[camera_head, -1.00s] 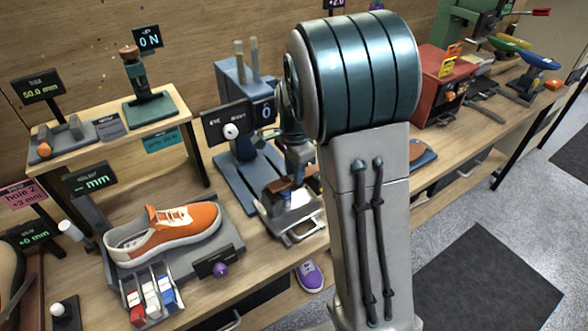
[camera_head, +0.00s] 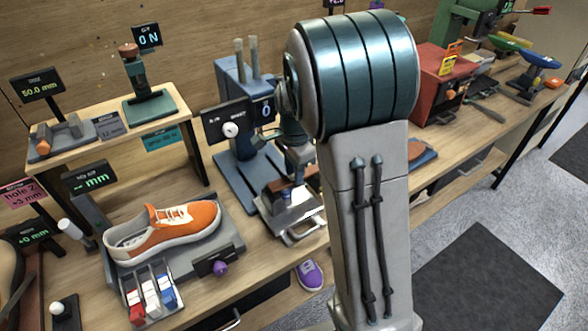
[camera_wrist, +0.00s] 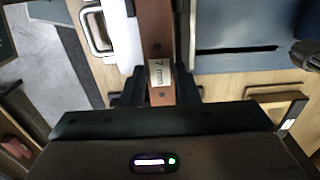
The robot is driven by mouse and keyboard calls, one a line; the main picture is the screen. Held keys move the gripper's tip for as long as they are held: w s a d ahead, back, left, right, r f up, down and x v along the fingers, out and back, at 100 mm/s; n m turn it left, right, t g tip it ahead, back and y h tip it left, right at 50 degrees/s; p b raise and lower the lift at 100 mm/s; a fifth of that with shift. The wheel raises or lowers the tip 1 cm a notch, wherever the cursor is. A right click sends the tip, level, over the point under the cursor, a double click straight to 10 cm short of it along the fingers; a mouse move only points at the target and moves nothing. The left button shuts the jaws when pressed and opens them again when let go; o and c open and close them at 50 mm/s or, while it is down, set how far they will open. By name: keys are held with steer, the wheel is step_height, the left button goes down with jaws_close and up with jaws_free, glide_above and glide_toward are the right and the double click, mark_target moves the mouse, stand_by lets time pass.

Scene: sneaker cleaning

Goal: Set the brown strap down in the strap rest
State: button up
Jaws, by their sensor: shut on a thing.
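The brown strap (camera_wrist: 160,25) runs lengthwise up the middle of the wrist view, with a white "7 mm" tag (camera_wrist: 160,73) and small holes. My gripper (camera_wrist: 158,92) is shut on it, with a dark finger on each side of the tag. In the head view my gripper (camera_head: 299,172) is partly hidden by my arm, low over a pale metal stand with a looped handle (camera_head: 303,228). A brown piece that looks like the strap (camera_head: 279,188) shows there. I cannot tell for certain which part is the strap rest, or whether the strap touches it.
A blue press (camera_head: 236,85) stands right behind the gripper. An orange sneaker (camera_head: 175,228) sits on a grey holder to the left, with red, white and blue levers (camera_head: 152,293) in front. A purple shoe (camera_head: 310,275) is near the bench's front edge.

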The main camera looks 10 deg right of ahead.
steer(key=shift+f+b, duration=0.55)
steer(key=shift+f, duration=0.35)
steer(key=o, duration=1)
steer(key=shift+o, duration=0.2)
steer(key=shift+r, duration=0.15)
step_height(320, 180, up, 14)
steer(key=s+f+n+t, duration=0.3)
steer(key=s+n, duration=1.1)
steer(key=s, duration=0.7)
steer(key=shift+f, duration=0.65)
